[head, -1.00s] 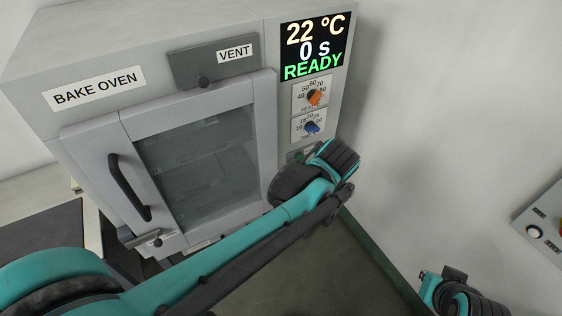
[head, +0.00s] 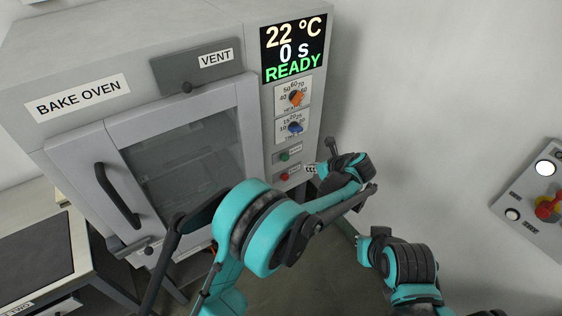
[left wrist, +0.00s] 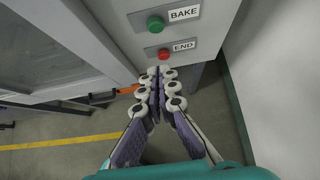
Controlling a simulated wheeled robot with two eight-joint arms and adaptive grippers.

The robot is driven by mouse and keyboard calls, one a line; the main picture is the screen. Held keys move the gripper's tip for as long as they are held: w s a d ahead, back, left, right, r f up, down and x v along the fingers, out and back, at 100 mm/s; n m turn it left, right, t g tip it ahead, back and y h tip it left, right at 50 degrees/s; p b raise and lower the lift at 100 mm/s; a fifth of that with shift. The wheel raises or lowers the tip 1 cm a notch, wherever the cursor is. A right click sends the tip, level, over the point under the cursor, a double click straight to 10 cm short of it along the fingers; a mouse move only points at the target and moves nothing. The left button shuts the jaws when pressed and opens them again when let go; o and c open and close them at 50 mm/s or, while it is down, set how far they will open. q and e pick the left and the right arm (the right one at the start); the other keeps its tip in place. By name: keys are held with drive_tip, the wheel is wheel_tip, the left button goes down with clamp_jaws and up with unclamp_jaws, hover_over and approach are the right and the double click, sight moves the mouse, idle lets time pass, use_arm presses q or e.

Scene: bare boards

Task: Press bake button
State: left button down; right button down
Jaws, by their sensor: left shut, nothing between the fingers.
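The bake button is a round green button (left wrist: 155,24) labelled BAKE on the oven's front panel. It also shows in the head view (head: 284,157) below the blue knob. A red END button (left wrist: 164,54) sits just below it. My left gripper (left wrist: 160,72) is shut and empty, with its fingertips just below the END button in the left wrist view. In the head view the left gripper (head: 312,168) is to the right of both buttons, apparently apart from the panel. My right arm's end part (head: 400,262) is at lower right; its fingers cannot be made out.
The bake oven (head: 60,150) has its glass door closed. Its display (head: 293,48) reads 22 °C, 0 s, READY. An orange knob (head: 296,98) and a blue knob (head: 295,127) are above the buttons. A control box (head: 535,200) is on the right wall.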

idle(0.3)
use_arm(q)
drive_tip(key=b, duration=0.4)
approach(286, 160)
drive_tip(key=shift+x, duration=3.15)
drive_tip(key=shift+d+f, duration=0.15)
drive_tip(key=shift+d, duration=0.05)
drive_tip(key=shift+a, duration=0.1)
